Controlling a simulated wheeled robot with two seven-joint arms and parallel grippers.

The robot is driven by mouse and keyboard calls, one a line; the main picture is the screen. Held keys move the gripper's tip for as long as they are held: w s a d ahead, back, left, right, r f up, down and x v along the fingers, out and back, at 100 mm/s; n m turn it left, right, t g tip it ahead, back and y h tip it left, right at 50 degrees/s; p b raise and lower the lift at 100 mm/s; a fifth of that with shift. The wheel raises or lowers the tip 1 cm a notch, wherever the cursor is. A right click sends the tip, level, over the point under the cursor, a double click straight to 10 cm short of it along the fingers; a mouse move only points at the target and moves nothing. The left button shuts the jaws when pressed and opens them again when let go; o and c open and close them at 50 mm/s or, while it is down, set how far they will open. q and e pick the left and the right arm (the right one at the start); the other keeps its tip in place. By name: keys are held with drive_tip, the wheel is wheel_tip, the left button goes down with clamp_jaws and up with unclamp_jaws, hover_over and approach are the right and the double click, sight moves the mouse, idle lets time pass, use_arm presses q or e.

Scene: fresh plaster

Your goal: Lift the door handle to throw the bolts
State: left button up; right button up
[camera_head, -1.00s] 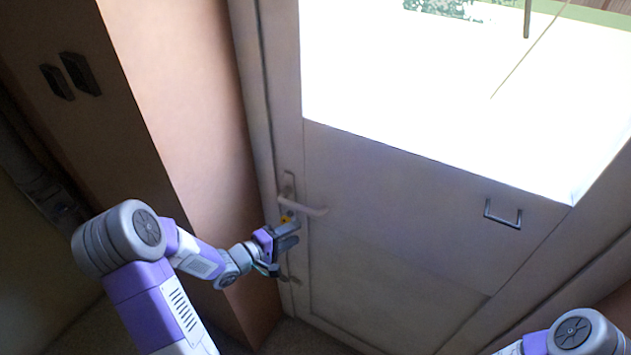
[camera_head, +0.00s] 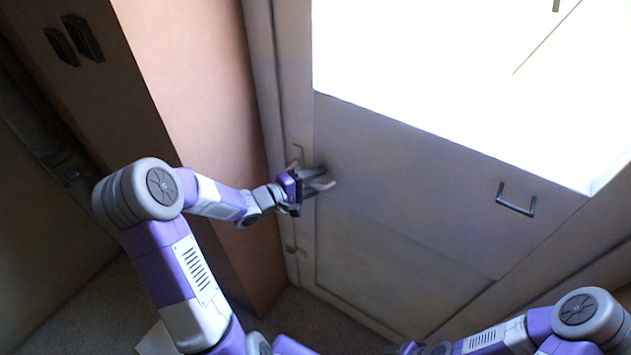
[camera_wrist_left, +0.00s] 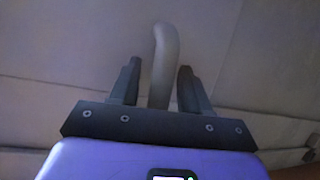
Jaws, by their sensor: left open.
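The pale door handle (camera_head: 328,185) is a lever near the left edge of the white door (camera_head: 390,170). My left gripper (camera_head: 314,185) is at the lever in the head view and hides part of it. In the left wrist view, the handle (camera_wrist_left: 163,62) stands between the two dark fingers of my left gripper (camera_wrist_left: 159,78). The fingers are apart, with a gap visible on both sides of the lever. My right arm shows at the lower right; what may be its gripper (camera_head: 406,347) is cut off at the bottom edge, and its jaws cannot be made out.
A dark pull handle (camera_head: 516,201) is on the door's right part, below the bright window (camera_head: 440,80). A tan wall (camera_head: 200,90) stands left of the door frame. Dark switches (camera_head: 82,38) are on the wall at the upper left.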

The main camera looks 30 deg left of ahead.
sight(326, 160)
use_arm(q)
clamp_jaws()
idle(0.3)
drive_tip(key=r+n+p, duration=0.1)
drive_tip(key=p, duration=0.1)
drive_tip(key=r+n+t+p, duration=0.1)
drive_tip(key=p, duration=0.2)
drive_tip(key=r+n+h+p, duration=0.1)
drive_tip(key=p, duration=0.2)
drive_tip(key=shift+a, duration=0.3)
drive_tip(key=shift+w+a+r+n+t+h+p, duration=0.1)
drive_tip(key=shift+a+r+n+t+h+p, duration=0.2)
drive_tip(key=shift+n+p, duration=0.35)
drive_tip(key=shift+a+r+n+t+p, duration=0.1)
drive_tip(key=shift+r+n+t+p, duration=0.25)
drive_tip(key=shift+n+p, duration=0.3)
